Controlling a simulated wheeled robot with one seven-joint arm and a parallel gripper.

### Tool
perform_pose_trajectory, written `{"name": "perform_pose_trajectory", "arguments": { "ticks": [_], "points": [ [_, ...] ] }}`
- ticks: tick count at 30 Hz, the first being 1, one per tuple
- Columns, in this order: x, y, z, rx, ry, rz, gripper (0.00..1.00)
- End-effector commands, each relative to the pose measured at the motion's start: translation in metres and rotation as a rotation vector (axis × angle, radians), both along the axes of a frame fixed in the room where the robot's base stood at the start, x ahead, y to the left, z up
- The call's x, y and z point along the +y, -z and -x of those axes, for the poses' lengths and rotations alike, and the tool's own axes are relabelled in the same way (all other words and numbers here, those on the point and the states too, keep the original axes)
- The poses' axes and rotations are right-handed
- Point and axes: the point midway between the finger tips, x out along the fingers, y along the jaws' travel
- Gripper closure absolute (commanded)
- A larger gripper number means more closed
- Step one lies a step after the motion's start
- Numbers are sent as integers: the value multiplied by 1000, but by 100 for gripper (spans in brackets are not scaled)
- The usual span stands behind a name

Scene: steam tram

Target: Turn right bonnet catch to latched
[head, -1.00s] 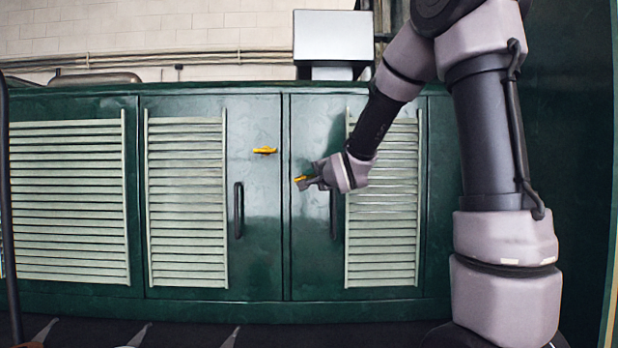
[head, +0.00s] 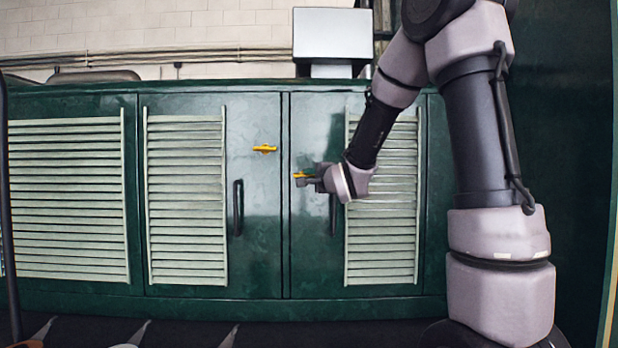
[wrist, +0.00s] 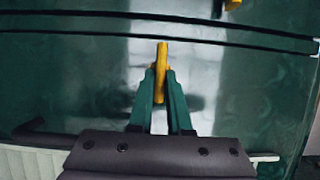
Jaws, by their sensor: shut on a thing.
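The right bonnet catch (head: 298,175) is a small yellow lever on the right green door, close to the seam between the two doors. My gripper (head: 310,180) reaches it from the right. In the wrist view the gripper's green fingers (wrist: 160,88) are shut on the yellow catch (wrist: 163,58), with its end sticking out past the fingertips towards the seam. In the head view the catch looks about level; its base is hidden by the fingers. The left catch (head: 265,149) is yellow, lies level and sits higher on the left door; part of it shows in the wrist view (wrist: 232,4).
Black upright handles stand on the left door (head: 238,208) and the right door (head: 333,213), the latter just below my gripper. Pale louvres (head: 383,235) flank the doors. A grey box (head: 333,36) stands above the cabinet. The door face left of my gripper is clear.

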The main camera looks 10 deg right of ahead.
Motion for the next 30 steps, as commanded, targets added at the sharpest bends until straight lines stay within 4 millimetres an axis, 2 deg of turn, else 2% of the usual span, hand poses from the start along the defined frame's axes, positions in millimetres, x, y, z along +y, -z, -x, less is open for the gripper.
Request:
{"name": "perform_pose_trajectory", "arguments": {
  "ticks": [1, 2, 3, 4, 13, 17, 30],
  "points": [
    [-2, 1, 0, 3, 4, -1, 100],
    [-2, 1, 0, 3, 4, -1, 80],
    [-2, 1, 0, 3, 4, -1, 65],
    [-2, 1, 0, 3, 4, -1, 54],
    [-1, 0, 0, 1, 2, 0, 54],
    [-2, 0, 9, 1, 2, 0, 54],
    [-19, 1, 88, 0, 2, 0, 54]
  ]
}}
